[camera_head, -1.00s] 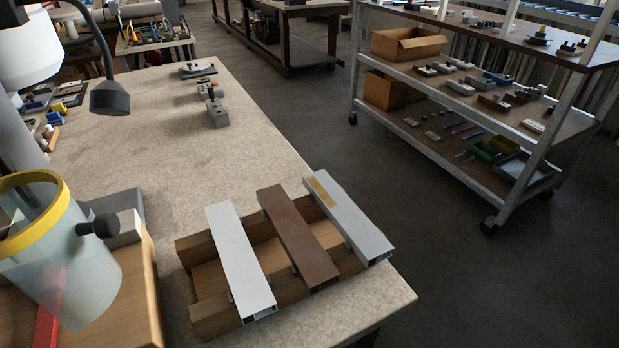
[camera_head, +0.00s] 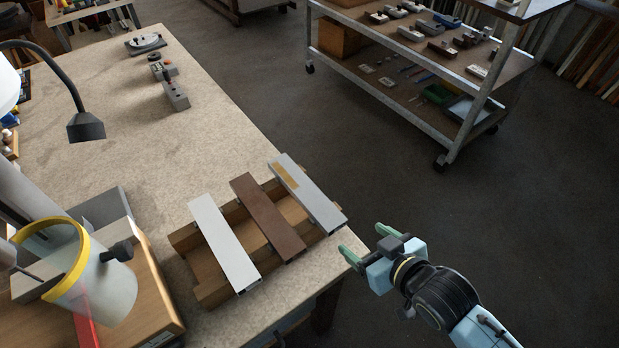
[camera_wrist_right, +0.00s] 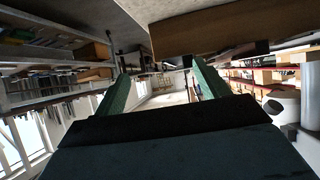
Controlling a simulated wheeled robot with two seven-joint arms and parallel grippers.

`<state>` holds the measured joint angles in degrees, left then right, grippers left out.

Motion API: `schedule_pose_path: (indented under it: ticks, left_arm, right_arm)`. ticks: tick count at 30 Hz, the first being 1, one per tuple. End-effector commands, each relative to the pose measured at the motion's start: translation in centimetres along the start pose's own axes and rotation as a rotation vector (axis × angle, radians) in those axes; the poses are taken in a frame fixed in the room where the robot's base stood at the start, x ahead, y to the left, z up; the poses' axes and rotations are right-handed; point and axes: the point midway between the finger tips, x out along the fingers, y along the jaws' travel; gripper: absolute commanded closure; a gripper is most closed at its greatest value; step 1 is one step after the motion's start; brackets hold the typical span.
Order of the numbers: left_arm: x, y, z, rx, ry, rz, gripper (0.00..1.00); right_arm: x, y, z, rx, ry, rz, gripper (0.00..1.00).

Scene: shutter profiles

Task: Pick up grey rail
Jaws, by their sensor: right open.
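Three rails lie side by side across a wooden tray (camera_head: 207,293) on the table's front right corner. The grey rail (camera_head: 318,203) is the rightmost, with a tan patch near its far end. The brown rail (camera_head: 266,216) is in the middle and the white rail (camera_head: 222,243) on the left. My right gripper (camera_head: 363,243) is open and empty, just beyond the table corner, close to the near end of the grey rail. Its green fingers stand apart in the right wrist view (camera_wrist_right: 160,68). My left gripper is not in view.
A clear cylinder with a yellow rim (camera_head: 106,285) and a lamp (camera_head: 86,127) stand at the left. Small grey parts (camera_head: 176,97) lie at the table's back. A shelf cart (camera_head: 440,130) stands across the open floor. The middle of the table (camera_head: 130,150) is clear.

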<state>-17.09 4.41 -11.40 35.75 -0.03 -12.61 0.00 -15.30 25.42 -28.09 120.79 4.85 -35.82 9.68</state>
Motion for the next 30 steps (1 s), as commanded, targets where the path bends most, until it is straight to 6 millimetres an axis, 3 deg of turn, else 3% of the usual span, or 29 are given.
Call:
schedule_pose_path:
  ticks: [1,2,6,16,25,30]
  left_arm:
    - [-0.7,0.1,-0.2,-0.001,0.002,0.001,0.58]
    - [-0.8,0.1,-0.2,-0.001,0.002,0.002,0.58]
    - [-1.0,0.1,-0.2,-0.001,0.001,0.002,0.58]
    - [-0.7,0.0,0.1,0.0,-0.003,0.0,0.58]
    - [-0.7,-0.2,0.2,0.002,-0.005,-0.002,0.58]
    - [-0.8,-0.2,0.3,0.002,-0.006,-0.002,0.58]
  right_arm:
    - [-0.7,-0.8,-2.3,-0.022,0.057,-0.036,0.26]
    - [-1.0,-1.2,-3.1,-0.027,0.083,-0.054,0.26]
    - [-0.9,-2.3,-5.0,-0.033,0.144,-0.096,0.26]
    - [5.0,-2.9,-5.8,-0.032,0.149,-0.098,0.26]
    - [7.2,-3.1,-6.0,-0.033,0.147,-0.097,0.26]
    - [9.4,-3.0,-5.9,-0.033,0.147,-0.097,0.26]
